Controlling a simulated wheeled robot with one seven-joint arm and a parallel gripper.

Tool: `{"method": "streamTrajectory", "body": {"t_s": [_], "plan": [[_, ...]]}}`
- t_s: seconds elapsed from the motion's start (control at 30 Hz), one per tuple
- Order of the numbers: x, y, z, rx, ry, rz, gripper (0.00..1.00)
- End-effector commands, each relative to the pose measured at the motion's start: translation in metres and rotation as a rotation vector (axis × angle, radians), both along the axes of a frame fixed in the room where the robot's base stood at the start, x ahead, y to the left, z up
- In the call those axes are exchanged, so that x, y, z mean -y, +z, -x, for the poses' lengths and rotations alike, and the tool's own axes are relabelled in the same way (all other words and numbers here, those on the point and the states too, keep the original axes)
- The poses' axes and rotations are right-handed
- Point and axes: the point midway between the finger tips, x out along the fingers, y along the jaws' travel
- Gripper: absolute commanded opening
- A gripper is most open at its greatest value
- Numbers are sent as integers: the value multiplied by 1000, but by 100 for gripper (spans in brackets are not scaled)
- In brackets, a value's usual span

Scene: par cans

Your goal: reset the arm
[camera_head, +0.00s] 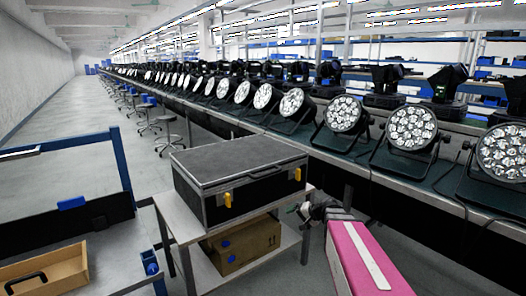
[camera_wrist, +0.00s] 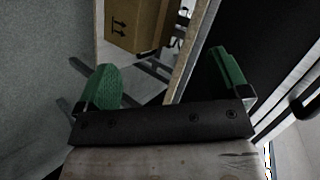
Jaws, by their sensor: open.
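My gripper (camera_head: 302,212) is in the head view at the end of my pink arm, just right of the cart and below the level of the par cans. In the wrist view my gripper (camera_wrist: 166,78) has its two green fingers wide apart with nothing between them. A cardboard box (camera_wrist: 130,24) shows beyond the fingers, and I see the same cardboard box (camera_head: 243,246) on the cart's lower shelf in the head view. My forearm hides part of the floor at the lower right.
A black case (camera_head: 235,175) with yellow latches sits on the cart's top (camera_head: 177,222). A long bench with rows of par cans (camera_head: 411,127) runs along the right. A wooden tray (camera_head: 50,273) is at lower left. Stools (camera_head: 165,122) line the aisle; the floor (camera_head: 75,115) at left is clear.

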Motion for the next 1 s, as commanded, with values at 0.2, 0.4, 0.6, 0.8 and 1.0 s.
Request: {"method": "streamTrajectory", "body": {"t_s": [0.2, 0.4, 0.6, 0.8, 1.0], "plan": [[-6, -41, 78, -154, 175, 339, 94], [13, -62, 134, -276, 287, 641, 94], [30, -65, 161, -339, 337, 827, 94], [34, -65, 165, -350, 345, 863, 94], [34, -65, 165, -350, 345, 863, 94]]}}
